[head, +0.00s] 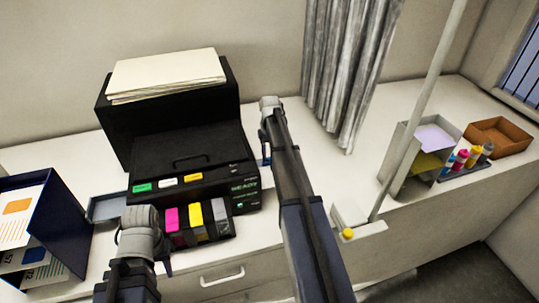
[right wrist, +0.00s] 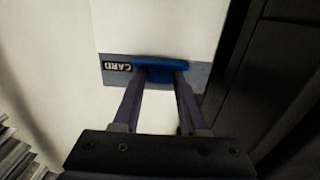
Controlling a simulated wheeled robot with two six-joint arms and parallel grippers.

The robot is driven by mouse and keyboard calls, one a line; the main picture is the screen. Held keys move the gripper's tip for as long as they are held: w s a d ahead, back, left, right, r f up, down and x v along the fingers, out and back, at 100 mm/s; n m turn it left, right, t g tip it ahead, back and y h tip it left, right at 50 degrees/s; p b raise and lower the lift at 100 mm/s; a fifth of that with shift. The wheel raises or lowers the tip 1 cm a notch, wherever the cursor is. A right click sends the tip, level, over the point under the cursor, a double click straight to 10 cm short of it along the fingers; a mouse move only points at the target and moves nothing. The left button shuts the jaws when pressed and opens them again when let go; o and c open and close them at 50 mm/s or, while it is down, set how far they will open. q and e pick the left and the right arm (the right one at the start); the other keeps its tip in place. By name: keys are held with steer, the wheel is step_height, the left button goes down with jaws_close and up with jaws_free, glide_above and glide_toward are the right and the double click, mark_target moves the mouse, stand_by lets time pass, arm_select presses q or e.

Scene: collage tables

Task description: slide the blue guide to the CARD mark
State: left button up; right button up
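The blue guide (right wrist: 162,66) lies across a grey strip at the edge of a white sheet or plate in the right wrist view. The CARD mark (right wrist: 118,67), a black label with white letters, is on that strip just left of the guide, close to its left end. My right gripper (right wrist: 162,77) has one fingertip at each side of the guide's middle and appears shut on it. In the head view my right arm hides most of that spot beside the printer.
The black printer (head: 192,165) carries a paper stack (head: 165,73) on its raised back. Ink cartridges (head: 196,218) sit in its front. A dark blue paper holder (head: 72,220) stands left. A grey bin (head: 400,160), colored bottles (head: 462,160) and a brown tray (head: 499,136) stand right.

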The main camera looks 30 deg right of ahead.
steer(key=o, duration=0.3)
steer(key=shift+o, duration=0.2)
step_height(320, 180, up, 8)
steer(key=p, duration=0.8)
steer(key=shift+f, duration=0.1)
steer(key=shift+s+f, duration=0.1)
